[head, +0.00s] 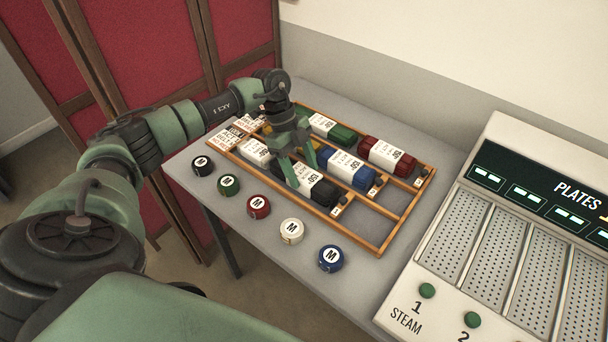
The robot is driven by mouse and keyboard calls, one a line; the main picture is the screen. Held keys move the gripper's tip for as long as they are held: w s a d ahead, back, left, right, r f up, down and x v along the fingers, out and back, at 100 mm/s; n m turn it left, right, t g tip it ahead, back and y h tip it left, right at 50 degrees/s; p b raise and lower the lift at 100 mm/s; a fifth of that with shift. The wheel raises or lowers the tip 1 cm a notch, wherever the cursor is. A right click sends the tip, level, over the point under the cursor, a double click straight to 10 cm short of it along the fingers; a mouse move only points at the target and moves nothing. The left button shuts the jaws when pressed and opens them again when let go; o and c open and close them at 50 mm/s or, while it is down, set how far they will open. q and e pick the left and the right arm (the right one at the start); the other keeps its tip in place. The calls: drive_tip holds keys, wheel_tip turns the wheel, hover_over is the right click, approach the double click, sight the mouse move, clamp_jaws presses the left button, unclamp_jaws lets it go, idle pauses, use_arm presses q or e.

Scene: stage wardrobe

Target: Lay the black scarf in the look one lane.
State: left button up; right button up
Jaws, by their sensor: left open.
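A black scarf (324,192), rolled with a white paper band, lies in the front lane of the wooden lane tray (376,248). My left gripper (302,164) is open just above the banded part of this roll, pointing down. I cannot tell whether its fingers touch the roll. Another white-banded roll (255,152) lies farther left in the same lane, partly hidden by my gripper. Printed cards (225,138) mark the left ends of the lanes; their text is too small to read surely. My right gripper is not in view.
Blue rolls (364,180) lie in the middle lane; green (343,135) and red (405,164) rolls lie in the back lane. Several round M-marked tins (291,231) line the table's front. A steam plate unit (470,270) stands right.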

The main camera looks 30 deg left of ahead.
use_arm(q)
drive_tip(key=b+v, duration=0.2)
drive_tip(key=v, duration=0.8)
drive_tip(key=shift+r, duration=0.15)
